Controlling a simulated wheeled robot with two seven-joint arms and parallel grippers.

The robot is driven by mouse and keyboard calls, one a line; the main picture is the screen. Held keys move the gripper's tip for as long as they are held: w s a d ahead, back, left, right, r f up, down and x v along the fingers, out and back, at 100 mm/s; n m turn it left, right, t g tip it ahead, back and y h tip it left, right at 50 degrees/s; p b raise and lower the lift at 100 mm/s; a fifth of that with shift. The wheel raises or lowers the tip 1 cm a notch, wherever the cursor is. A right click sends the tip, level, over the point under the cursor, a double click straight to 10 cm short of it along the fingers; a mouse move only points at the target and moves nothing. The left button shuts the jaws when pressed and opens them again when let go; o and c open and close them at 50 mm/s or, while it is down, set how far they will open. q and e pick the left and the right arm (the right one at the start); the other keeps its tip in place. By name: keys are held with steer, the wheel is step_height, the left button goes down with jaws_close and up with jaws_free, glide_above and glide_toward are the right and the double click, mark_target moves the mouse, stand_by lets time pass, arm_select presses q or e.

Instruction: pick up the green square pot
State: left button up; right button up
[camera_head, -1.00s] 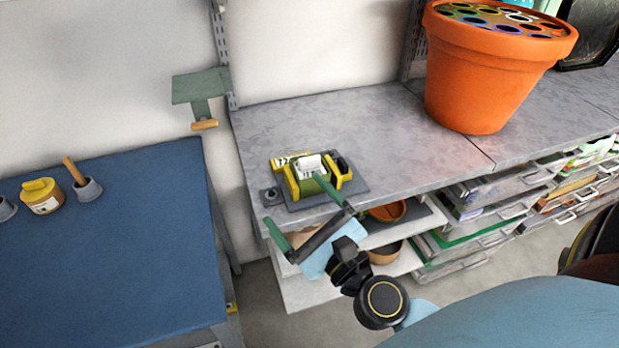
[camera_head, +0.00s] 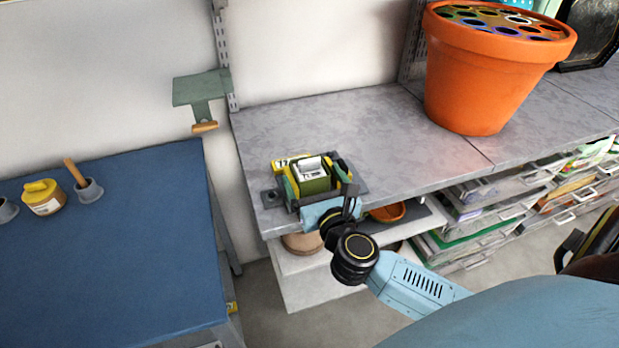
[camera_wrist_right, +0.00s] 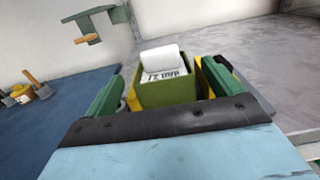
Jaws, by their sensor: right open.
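The green square pot (camera_head: 313,185) stands near the front left corner of the grey shelf, within a yellow and dark holder. A white rolled piece and a white printed label show at its top in the right wrist view (camera_wrist_right: 165,92). My right gripper (camera_head: 316,189) is open, its green fingers on either side of the pot. In the right wrist view, the fingers lie left and right of the pot with gaps, so it is not clamped. The pot's lower part is hidden by my gripper. My left gripper is not in view.
A large orange pot (camera_head: 485,80) stands on the grey shelf (camera_head: 345,130) to the right. Drawers and bowls lie below the shelf. A blue table (camera_head: 120,260) with small pots is at left. A green bracket (camera_head: 202,88) hangs on the wall.

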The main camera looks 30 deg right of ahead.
mark_target(311, 170)
steer(key=x, duration=0.5)
steer(key=shift+d, duration=0.2)
steer(key=c, duration=1.1)
steer(key=shift+r, duration=0.1)
